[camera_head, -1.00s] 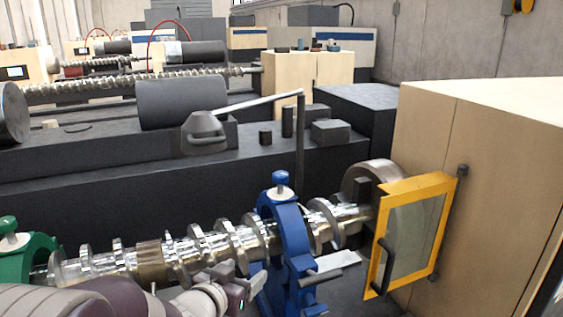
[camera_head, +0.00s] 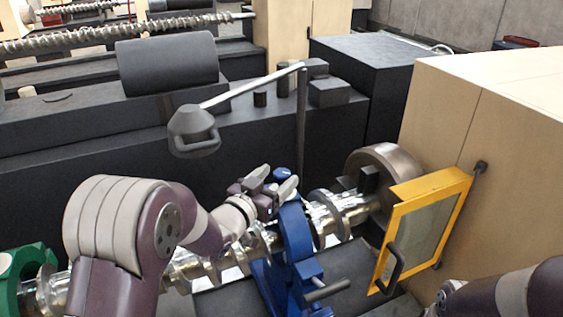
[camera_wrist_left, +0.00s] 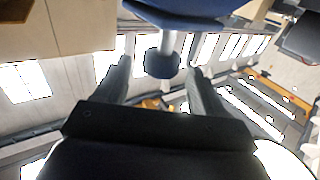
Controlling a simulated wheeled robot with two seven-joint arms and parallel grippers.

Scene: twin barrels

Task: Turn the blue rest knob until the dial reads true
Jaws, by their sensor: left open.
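The blue rest (camera_head: 297,235) is a ring-shaped stand around the shiny crankshaft-like screw shaft (camera_head: 330,212). Its blue knob (camera_head: 283,174) stands on top, partly hidden by my left gripper (camera_head: 273,181). I cannot make out a dial in any view. My right gripper (camera_head: 443,298) shows small at the lower right, its jaws unclear.
A yellow-framed door (camera_head: 422,235) with a black handle stands to the right, by a beige cabinet (camera_head: 490,150). A green rest (camera_head: 22,268) is at the lower left. A lamp (camera_head: 192,130) on a jointed arm and post stands behind the shaft.

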